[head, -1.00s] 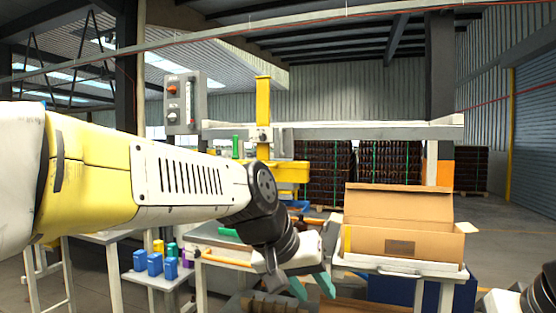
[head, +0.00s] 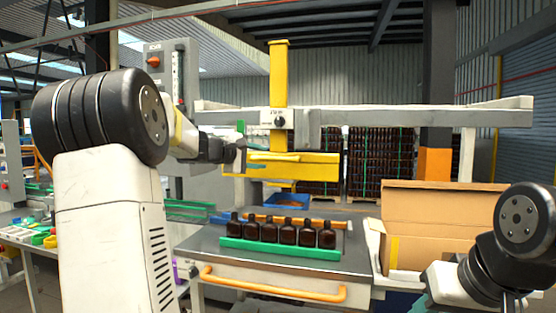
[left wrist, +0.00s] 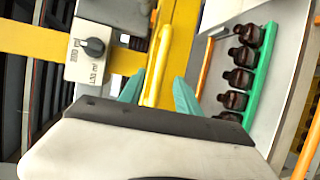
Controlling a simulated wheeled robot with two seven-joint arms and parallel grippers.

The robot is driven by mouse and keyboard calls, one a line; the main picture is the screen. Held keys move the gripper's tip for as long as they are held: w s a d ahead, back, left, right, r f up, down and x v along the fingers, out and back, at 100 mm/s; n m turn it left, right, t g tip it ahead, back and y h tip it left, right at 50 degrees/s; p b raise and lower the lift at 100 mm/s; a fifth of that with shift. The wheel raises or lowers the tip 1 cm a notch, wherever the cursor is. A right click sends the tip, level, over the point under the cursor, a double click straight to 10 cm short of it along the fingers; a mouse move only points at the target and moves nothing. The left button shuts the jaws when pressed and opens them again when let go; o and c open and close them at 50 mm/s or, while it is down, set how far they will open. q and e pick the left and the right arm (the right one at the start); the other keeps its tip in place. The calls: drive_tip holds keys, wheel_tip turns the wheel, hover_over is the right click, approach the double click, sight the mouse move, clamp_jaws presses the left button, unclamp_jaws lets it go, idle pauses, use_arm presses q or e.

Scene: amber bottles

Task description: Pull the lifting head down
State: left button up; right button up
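The lifting head is a yellow beam (head: 312,166) on a yellow upright (head: 279,75), above the bench in the head view. A grey block with a dark knob (head: 280,118) sits on the upright; the knob also shows in the left wrist view (left wrist: 93,47). A yellow handle bar (left wrist: 158,65) runs between the teal fingers of my left gripper (left wrist: 158,88), with a gap on each side. The left gripper is open around it. My right wrist (head: 450,283) is at the lower right; its fingers are hidden.
Several amber bottles (head: 285,232) stand in a row behind a green strip (head: 280,249) on the grey bench below the head. An orange rail (head: 272,286) runs along the bench front. An open cardboard box (head: 440,210) stands at the right. A control box (head: 158,75) is behind my left arm.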

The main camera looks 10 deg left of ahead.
sight(271, 159)
use_arm(q)
drive_tip(key=x, duration=0.7)
drive_tip(key=shift+d, duration=0.15)
clamp_jaws()
drive_tip(key=shift+f, duration=0.1)
idle(1.1)
